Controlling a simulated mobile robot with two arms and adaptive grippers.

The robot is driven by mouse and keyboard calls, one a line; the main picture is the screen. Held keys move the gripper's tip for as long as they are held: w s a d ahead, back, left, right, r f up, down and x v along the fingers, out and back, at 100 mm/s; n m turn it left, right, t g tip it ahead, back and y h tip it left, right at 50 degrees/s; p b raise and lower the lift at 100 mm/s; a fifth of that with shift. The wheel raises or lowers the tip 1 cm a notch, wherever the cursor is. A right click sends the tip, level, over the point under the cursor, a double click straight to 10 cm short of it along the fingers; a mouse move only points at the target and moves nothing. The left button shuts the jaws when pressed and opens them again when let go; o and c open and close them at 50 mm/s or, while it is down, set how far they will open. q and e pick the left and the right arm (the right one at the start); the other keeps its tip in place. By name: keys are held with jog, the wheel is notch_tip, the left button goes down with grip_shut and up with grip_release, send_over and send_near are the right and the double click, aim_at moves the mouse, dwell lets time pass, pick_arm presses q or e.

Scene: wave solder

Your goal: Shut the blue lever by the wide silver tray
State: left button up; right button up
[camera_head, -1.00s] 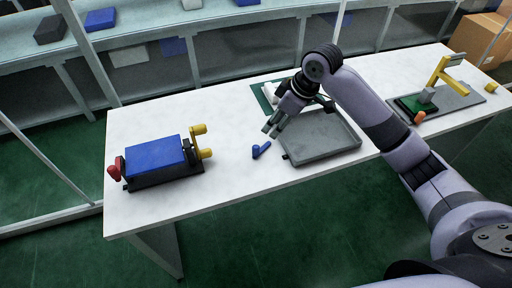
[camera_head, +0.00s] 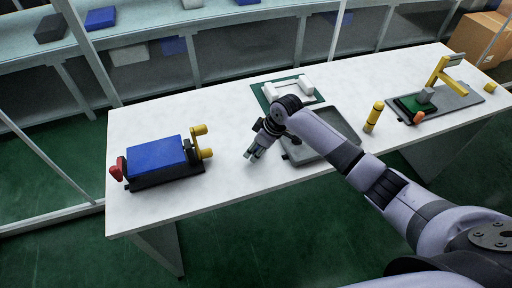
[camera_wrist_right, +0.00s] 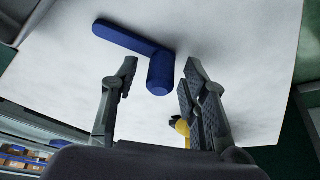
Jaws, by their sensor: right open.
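The wide silver tray (camera_head: 345,124) lies on the white table, partly covered by my right arm in the head view. The blue lever (camera_wrist_right: 135,42) shows in the right wrist view as a flat arm with a round upright knob (camera_wrist_right: 160,75) at one end. My right gripper (camera_head: 252,154) is open just left of the tray and hides the lever in the head view. In the right wrist view its fingers (camera_wrist_right: 158,92) stand apart, with the knob in line with the gap between them. I cannot tell whether they touch it. My left gripper is not in view.
A blue-topped black device (camera_head: 156,158) with a red knob and yellow handle stands at the left of the table. A green mat (camera_head: 262,97) with a white bracket lies behind the tray. A yellow cylinder (camera_head: 373,117) and a grey fixture plate (camera_head: 458,101) are to the right.

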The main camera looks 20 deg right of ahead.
jog(key=shift+c, duration=0.5)
grip_shut()
dwell(0.6)
